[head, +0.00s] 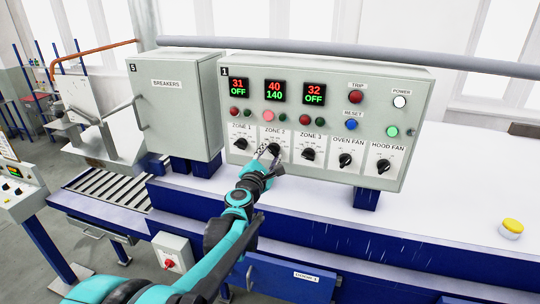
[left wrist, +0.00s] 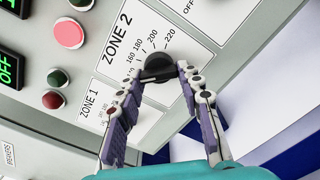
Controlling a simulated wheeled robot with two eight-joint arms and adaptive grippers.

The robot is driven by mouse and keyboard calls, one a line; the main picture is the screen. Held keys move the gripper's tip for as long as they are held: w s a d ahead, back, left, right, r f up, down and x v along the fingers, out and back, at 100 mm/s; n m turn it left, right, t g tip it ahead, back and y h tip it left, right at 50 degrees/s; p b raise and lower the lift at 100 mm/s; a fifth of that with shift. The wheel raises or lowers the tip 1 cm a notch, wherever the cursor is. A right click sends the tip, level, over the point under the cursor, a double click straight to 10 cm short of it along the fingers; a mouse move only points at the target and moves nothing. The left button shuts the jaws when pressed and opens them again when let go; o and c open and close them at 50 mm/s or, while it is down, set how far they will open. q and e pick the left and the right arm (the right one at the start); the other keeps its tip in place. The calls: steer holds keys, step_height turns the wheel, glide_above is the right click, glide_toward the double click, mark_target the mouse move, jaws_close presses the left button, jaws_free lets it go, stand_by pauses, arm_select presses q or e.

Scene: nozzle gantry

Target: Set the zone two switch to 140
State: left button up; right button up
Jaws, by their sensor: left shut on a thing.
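The zone two switch is a black rotary knob (head: 273,148) on the grey control panel (head: 420,110), between the zone one knob (head: 241,144) and the zone three knob (head: 308,154). My left gripper (head: 268,157) reaches it from the front. In the left wrist view its fingers (left wrist: 163,74) are shut on the zone two knob (left wrist: 158,63), one on each side. Marks from 160 to 220 show around it; the 140 mark and the pointer cannot be made out. The zone two display (head: 274,91) reads 40 in red over 140 in green. My right gripper is out of view.
The zone one display (head: 237,88) and zone three display (head: 314,94) read OFF below. A lit pink lamp (head: 268,116) sits above the zone two knob. The breakers cabinet (head: 175,115) stands left; a yellow button (head: 512,226) is at right.

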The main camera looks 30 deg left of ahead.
arm_select(q)
steer(key=o, duration=1.2)
steer(key=shift+c, duration=0.2)
steer(key=v, duration=1.2)
steer(key=s+d+f+m+g+h+b, duration=0.2)
steer(key=d+f+m+h+b, duration=0.2)
steer(key=d+f+m+b, duration=0.55)
steer(key=s+d+f+m+g+h+b, duration=0.25)
steer(key=d+f+m+b, duration=0.4)
steer(key=f, duration=0.55)
steer(key=s+d+f+m+g+b, duration=0.1)
steer(key=s+f+m+b, duration=0.3)
steer(key=f, duration=0.4)
steer(key=s+d+f+m+g+y+b, duration=0.1)
steer(key=s+f+m+b, duration=0.3)
steer(key=f, duration=0.5)
steer(key=s+d+f+m+g+y+b, duration=0.1)
steer(key=s+f+m+g+b, duration=0.2)
steer(key=f, duration=0.6)
steer(key=s+m+b, duration=0.1)
steer(key=m, duration=0.1)
steer(key=shift+s+f+m+g+b, duration=0.2)
steer(key=shift+f+m+g+b, duration=0.05)
steer(key=shift+m+g+b, duration=0.15)
